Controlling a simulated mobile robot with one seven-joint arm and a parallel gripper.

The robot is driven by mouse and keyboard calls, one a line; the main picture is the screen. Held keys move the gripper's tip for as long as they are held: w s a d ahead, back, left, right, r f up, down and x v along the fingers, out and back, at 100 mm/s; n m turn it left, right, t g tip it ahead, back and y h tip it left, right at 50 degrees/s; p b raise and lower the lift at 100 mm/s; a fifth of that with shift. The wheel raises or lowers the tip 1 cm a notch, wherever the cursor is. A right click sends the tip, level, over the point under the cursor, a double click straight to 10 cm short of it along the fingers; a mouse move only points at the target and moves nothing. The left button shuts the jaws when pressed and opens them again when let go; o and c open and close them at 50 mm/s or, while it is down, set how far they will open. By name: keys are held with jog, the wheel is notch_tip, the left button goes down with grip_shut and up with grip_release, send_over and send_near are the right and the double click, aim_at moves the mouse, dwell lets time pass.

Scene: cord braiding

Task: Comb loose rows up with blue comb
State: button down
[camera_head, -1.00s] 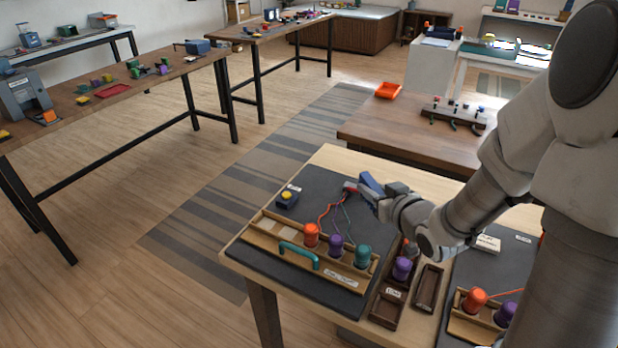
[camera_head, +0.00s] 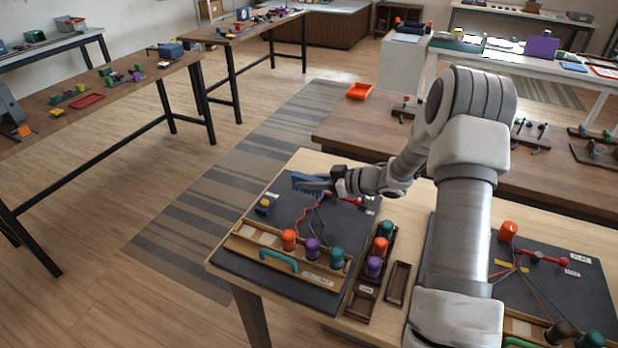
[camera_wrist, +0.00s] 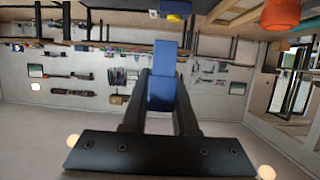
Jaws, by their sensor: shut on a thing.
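My gripper (camera_head: 326,185) is shut on the blue comb (camera_head: 306,182), which points left over the far part of the left dark board (camera_head: 235,262). The comb shows between my fingers in the wrist view (camera_wrist: 162,76). An orange cord (camera_head: 303,219) and thinner dark cords run from the orange bobbin (camera_head: 289,240), purple bobbin (camera_head: 313,249) and teal bobbin (camera_head: 337,258) up toward a red clamp bar (camera_head: 347,198). My gripper and the comb partly hide the bar and the cords' upper ends. The comb looks raised; I cannot tell whether it touches them.
A blue block with a yellow top (camera_head: 264,206) sits at the board's left. A wooden rack with a teal handle (camera_head: 279,260) lies in front. A dark tray (camera_head: 366,292) holds spare bobbins; an empty tray (camera_head: 398,284) stands beside it. A second cord board (camera_head: 590,290) is at right.

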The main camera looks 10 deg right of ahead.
jog(key=shift+d+f, duration=0.1)
jog(key=shift+f, duration=0.2)
jog(key=shift+f+b, duration=3.35)
jog(key=shift+f, duration=1)
jog(key=shift+w+d, duration=0.6)
jog(key=shift+w, duration=0.25)
jog(key=shift+r, duration=0.1)
notch_tip(320, 180, up, 9)
jog(key=p, duration=0.8)
jog(key=shift+s+a, duration=0.3)
jog(key=shift+s, duration=0.1)
